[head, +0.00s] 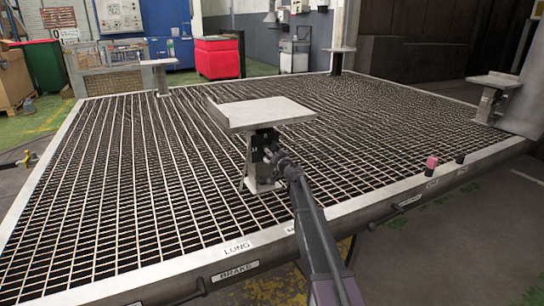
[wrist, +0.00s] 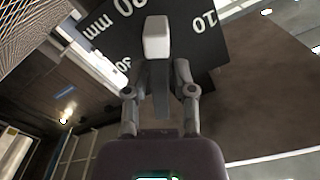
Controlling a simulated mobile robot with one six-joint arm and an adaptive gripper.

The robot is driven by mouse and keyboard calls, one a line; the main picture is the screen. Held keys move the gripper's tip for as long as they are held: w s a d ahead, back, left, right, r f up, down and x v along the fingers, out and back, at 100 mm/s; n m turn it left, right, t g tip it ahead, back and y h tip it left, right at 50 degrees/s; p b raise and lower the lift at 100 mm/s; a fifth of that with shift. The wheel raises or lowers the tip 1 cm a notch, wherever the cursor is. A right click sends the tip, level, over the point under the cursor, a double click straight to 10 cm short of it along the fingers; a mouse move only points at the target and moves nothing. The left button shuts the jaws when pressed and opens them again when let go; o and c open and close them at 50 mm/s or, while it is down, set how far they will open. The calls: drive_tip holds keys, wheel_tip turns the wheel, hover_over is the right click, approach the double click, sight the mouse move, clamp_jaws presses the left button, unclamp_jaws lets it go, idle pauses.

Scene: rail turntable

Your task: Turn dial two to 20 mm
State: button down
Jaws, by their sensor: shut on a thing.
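A pedestal with a pale tilted plate (head: 262,113) stands on the grated turntable in the head view, with a dark mechanism (head: 262,140) under its plate. My gripper (head: 270,152) reaches this mechanism from the front. In the wrist view a black dial face (wrist: 185,35) carries white markings, among them "10", "30" and "mm"; some are cut off or hidden. A pale block-ended knob (wrist: 157,38) stands in front of the face. My gripper (wrist: 160,80) is shut on the knob's grey stem between its fingers. The pointed-to value and the dial's number cannot be read.
Other pedestals stand at the back left (head: 160,62), back (head: 338,50) and right (head: 497,82). A pink knob (head: 431,162) and dark posts sit on the right rim.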

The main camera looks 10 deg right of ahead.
drive_tip(key=n, duration=0.5)
drive_tip(key=shift+w+a, duration=0.1)
unclamp_jaws()
idle(0.3)
drive_tip(key=v, duration=0.9)
idle(0.9)
idle(0.3)
